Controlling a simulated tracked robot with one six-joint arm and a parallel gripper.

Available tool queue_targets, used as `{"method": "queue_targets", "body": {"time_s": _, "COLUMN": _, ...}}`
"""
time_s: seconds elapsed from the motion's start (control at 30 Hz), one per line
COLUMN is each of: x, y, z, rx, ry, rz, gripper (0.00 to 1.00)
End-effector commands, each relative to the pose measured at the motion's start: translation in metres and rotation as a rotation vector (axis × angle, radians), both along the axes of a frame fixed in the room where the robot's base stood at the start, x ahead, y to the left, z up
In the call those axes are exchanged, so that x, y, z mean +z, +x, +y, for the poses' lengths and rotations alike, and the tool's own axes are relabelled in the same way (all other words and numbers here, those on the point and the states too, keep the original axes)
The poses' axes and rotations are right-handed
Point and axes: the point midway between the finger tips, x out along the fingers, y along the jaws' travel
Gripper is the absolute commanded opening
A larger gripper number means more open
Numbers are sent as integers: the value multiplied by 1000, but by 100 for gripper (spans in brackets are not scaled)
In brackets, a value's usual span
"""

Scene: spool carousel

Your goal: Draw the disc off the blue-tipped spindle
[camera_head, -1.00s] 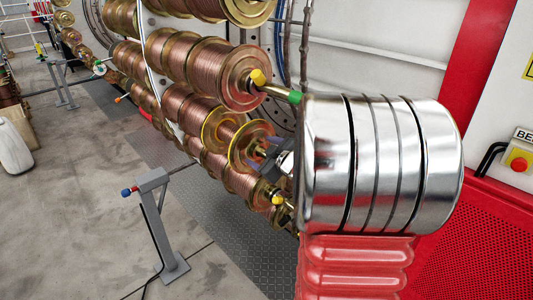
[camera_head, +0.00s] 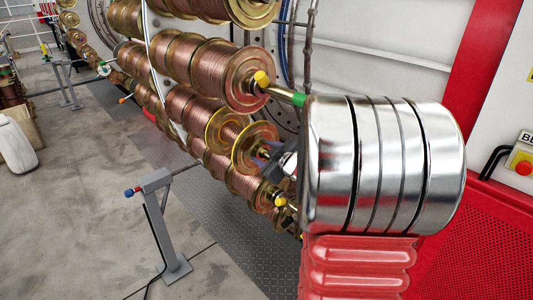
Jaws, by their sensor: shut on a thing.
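Several copper-wound spools with gold flanges sit on the rack's spindles. My gripper (camera_head: 272,154) shows only in part, left of my large silver arm link. It is shut at the near face of a gold-rimmed disc (camera_head: 242,152) at the end of the middle spool row. A bluish patch shows at the disc's centre, but I cannot tell whether it is the spindle's blue tip or a finger. The fingertips and the hold itself are mostly hidden.
A yellow-tipped spindle (camera_head: 262,79) stands above and another yellow tip (camera_head: 280,201) below my gripper. A green-tipped rod (camera_head: 298,99) reaches my arm link. A grey stand (camera_head: 158,220) with a blue-and-red-ended bar stands on open floor to the left.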

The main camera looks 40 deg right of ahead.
Motion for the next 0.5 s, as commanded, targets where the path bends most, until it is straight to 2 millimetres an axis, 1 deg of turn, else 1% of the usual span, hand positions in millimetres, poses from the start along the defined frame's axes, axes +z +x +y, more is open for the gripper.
{"method": "queue_targets", "body": {"time_s": 0.03, "x": -1, "y": 0, "z": 1, "rx": 1, "ry": 0, "rz": 0, "gripper": 19}}
{"method": "queue_targets", "body": {"time_s": 0.23, "x": 1, "y": 0, "z": 0, "rx": 1, "ry": -1, "rz": -1, "gripper": 5}}
{"method": "queue_targets", "body": {"time_s": 0.37, "x": 1, "y": -1, "z": 0, "rx": 1, "ry": -1, "rz": -1, "gripper": 5}}
{"method": "queue_targets", "body": {"time_s": 0.5, "x": 1, "y": -7, "z": 0, "rx": 2, "ry": -1, "rz": -1, "gripper": 5}}
